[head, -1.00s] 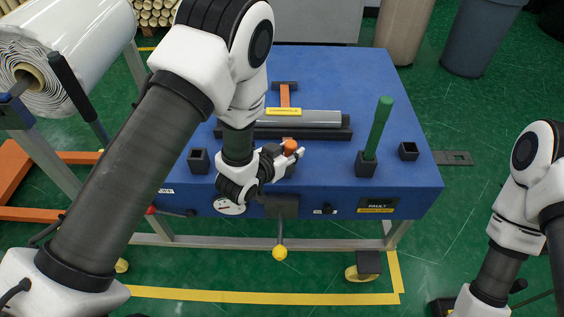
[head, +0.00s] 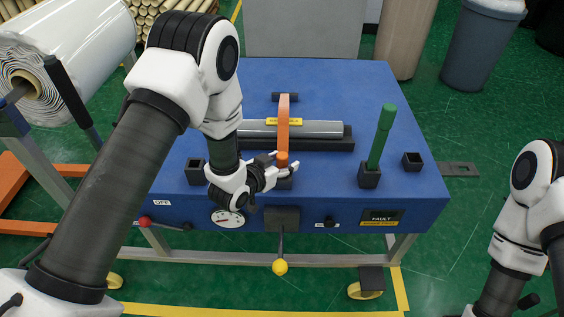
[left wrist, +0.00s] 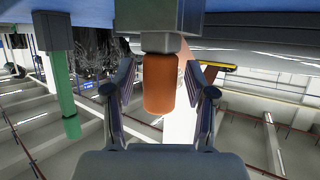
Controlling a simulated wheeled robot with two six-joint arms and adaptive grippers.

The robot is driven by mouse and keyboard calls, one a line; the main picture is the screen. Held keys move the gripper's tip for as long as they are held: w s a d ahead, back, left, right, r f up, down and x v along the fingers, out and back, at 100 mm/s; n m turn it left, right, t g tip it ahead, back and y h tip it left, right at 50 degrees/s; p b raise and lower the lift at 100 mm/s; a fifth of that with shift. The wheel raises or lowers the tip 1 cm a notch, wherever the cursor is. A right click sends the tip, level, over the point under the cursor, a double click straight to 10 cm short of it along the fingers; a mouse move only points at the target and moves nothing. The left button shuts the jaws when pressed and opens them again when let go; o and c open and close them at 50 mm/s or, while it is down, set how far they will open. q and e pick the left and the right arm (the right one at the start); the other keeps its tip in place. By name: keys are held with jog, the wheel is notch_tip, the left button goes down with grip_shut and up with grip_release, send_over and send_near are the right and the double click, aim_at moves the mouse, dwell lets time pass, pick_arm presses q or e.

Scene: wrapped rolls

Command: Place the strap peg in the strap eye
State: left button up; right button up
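The orange strap peg (head: 282,159) stands upright at the dark strap eye block (head: 286,183) near the table's front edge. In the left wrist view the peg (left wrist: 159,84) meets the grey block (left wrist: 160,43) through a short, narrower grey piece; how deep it sits is hidden. The orange strap (head: 283,120) runs from a dark bracket at the back, over the grey roll, to the peg. My left gripper (head: 280,166) is around the peg, its fingers apart with a gap on both sides. My right gripper is out of view; only my right arm shows.
A green rod (head: 381,136) leans in a black socket (head: 369,176). Empty-looking black sockets stand at right (head: 412,161) and left (head: 195,172). The grey roll (head: 318,129) lies in a dark cradle. A yellow-knobbed lever (head: 280,267) hangs in front. The blue table's (head: 345,80) back is clear.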

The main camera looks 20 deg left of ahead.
pick_arm(q)
jog(key=shift+r, duration=0.2)
jog(key=v, duration=1.2)
jog(key=s+a+f+n+g+y, duration=0.1)
jog(key=s+f+g, duration=0.2)
jog(key=s+f, duration=0.35)
jog(key=s+a+f+n+g+y, duration=0.1)
jog(key=s+f+g, duration=0.25)
jog(key=f, duration=0.55)
jog(key=s+a+f+n+g+y, duration=0.1)
jog(key=s+f+g, duration=0.2)
jog(key=s, duration=0.4)
jog(key=s+a+f+n+g+y, duration=0.1)
jog(key=s+f+g, duration=0.2)
jog(key=s, duration=0.5)
jog(key=shift+f+b, duration=0.3)
jog(key=shift+f, duration=0.6)
jog(key=shift+w, duration=0.15)
